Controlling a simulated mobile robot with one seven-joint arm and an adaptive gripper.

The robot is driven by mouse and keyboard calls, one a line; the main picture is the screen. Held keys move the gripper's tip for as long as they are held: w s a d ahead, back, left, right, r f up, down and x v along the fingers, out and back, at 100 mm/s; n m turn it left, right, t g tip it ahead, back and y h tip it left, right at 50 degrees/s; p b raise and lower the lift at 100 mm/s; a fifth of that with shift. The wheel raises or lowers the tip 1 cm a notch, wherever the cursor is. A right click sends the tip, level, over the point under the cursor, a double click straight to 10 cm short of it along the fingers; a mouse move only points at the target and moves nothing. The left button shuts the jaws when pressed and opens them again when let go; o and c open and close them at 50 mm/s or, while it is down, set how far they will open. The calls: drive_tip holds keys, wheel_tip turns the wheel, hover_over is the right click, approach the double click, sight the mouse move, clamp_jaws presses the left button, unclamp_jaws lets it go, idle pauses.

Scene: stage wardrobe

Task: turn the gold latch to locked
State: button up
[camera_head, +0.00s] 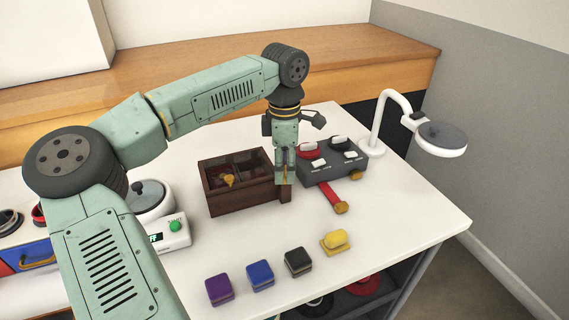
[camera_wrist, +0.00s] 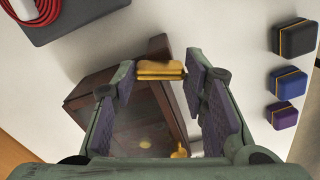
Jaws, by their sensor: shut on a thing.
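The gold latch (camera_wrist: 160,70) shows in the wrist view as a short ribbed bar. It lies between my fingertips, by a brown wooden post at the box's end. My gripper (camera_wrist: 161,76) is shut on it, the pads touching its two ends. The box has a glassy top. A small gold knob (camera_head: 229,180) shows on the box, apart from my gripper. I cannot read any locked mark.
A grey control box (camera_head: 357,170) with knobs stands close right of my gripper, with a red bar (camera_head: 347,192) in front. Purple (camera_head: 219,290), blue (camera_head: 260,275) and black (camera_head: 298,261) cases and a yellow item (camera_head: 336,241) lie in front. A white lamp (camera_head: 441,142) stands right.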

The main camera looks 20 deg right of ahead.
drive_tip(key=m+p, duration=0.1)
drive_tip(key=m, duration=1.2)
drive_tip(key=shift+m, duration=0.4)
idle(0.4)
drive_tip(key=o, duration=1.2)
drive_tip(key=shift+c, duration=0.2)
wheel_tip(320, 180, up, 12)
